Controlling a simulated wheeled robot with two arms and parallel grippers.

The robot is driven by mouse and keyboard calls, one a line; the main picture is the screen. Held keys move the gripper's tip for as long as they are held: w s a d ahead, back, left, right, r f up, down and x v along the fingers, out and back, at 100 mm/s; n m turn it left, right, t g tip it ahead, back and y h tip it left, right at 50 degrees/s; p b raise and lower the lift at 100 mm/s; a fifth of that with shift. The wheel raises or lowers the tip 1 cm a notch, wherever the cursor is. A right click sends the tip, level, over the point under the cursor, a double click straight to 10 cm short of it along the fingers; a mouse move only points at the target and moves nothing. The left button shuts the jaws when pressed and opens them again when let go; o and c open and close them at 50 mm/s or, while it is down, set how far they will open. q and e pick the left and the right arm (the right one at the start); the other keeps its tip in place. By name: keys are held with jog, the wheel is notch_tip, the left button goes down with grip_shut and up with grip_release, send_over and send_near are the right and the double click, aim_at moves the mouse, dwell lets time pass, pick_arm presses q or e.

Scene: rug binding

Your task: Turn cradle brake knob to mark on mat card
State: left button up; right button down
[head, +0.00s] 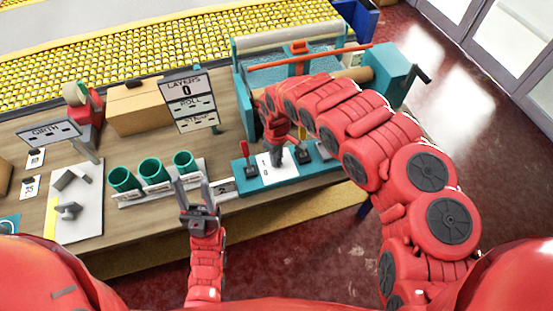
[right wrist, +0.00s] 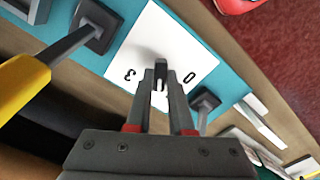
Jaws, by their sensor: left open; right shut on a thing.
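The teal cradle (head: 240,168) stands at the right end of the table. A white numbered plate (head: 266,176) lies on its front panel. My right gripper (head: 281,148) points down over this plate. In the right wrist view, the gripper (right wrist: 160,82) is shut on the small dark brake knob (right wrist: 160,68), mostly hidden between the fingers; "0" and "3" show on the white plate (right wrist: 150,28) around it. I cannot read the knob's pointing. My left gripper (head: 194,187) is open and empty in front of the table. Small cards (head: 30,186) lie at the left; their marks are too small to read.
Levers stand on both sides of the plate, one red-handled (head: 249,160). Three green cups (head: 154,170) stand left of the cradle. A "LAYERS 0" sign (head: 187,88), cardboard box (head: 138,106) and white board (head: 88,215) are further left. A crank (head: 418,73) sticks out at the right.

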jog(key=shift+m+b, duration=0.95)
jog(key=shift+m, duration=1.15)
jog(key=c, duration=0.8)
grip_release()
jog(key=shift+r, duration=0.3)
notch_tip(320, 180, up, 2)
jog(key=shift+w+r, duration=0.1)
notch_tip(320, 180, up, 15)
jog(key=p, duration=1.4)
jog(key=shift+f, duration=0.2)
